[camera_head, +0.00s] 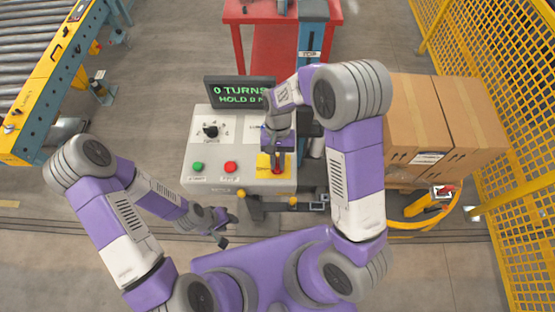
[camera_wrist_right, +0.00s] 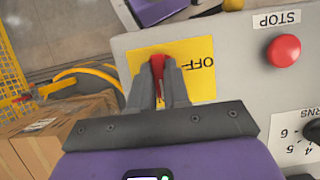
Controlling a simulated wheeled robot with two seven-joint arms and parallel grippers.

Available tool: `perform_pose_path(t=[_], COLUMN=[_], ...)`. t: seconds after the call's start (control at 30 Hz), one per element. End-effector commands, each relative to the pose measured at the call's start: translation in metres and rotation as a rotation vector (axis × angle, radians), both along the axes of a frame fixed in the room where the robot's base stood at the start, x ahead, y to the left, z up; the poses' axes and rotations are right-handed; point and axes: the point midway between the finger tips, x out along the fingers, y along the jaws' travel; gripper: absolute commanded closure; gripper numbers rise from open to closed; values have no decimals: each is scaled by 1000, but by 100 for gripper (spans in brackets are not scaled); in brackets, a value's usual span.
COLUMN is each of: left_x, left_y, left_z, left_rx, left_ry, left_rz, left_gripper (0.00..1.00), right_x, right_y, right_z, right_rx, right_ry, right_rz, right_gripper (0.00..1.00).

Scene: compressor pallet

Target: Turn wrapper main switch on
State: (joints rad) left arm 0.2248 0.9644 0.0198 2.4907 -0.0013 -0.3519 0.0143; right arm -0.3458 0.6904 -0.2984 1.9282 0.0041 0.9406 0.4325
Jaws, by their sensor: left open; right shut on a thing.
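The main switch's red handle (camera_head: 277,170) sits on a yellow plate (camera_head: 263,173) at the right front of the grey control panel (camera_head: 216,178). In the right wrist view the red handle (camera_wrist_right: 157,65) is between my fingers, and the yellow plate (camera_wrist_right: 200,50) bears the word OFF beside it. My right gripper (camera_head: 277,160) reaches down from above and is shut on the handle; the fingers hide part of it. The handle points roughly along the fingers; its exact angle is hard to tell. My left gripper (camera_head: 225,228) is open and empty, low in front of the panel.
The panel also carries a black dial (camera_head: 210,131), a green button (camera_head: 197,167), a red STOP button (camera_head: 231,167) and a lit display (camera_head: 240,92) reading "0 TURNS". Cardboard boxes (camera_head: 425,120) and a yellow fence (camera_head: 500,60) stand right. A roller conveyor (camera_head: 40,60) is at left.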

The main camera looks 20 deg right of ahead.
Motion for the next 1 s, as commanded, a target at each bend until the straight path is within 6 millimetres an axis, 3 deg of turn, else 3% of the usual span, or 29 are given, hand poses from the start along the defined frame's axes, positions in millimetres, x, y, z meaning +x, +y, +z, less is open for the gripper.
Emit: perform_pose_path(t=[0.17, 0.2, 0.33, 0.7, 1.0], left_x=[0, 0, 0, 0, 0], left_y=[0, 0, 0, 0, 0], left_z=[-1, -1, -1, 0, 1], left_rx=[0, 0, 0, 0, 0], left_ry=[0, 0, 0, 0, 0], left_rz=[0, 0, 0, 0, 0], left_gripper=[57, 57, 57, 57, 57], right_x=[-4, -4, -3, 0, 18], right_y=[0, 0, 0, 0, -5], right_z=[-5, -5, -4, 2, 45], right_rx=[-3, -4, -3, 0, 0], right_ry=[11, 12, 10, 3, 1], right_rz=[-4, -4, -3, -1, -2], right_gripper=[100, 78, 58, 58, 58])
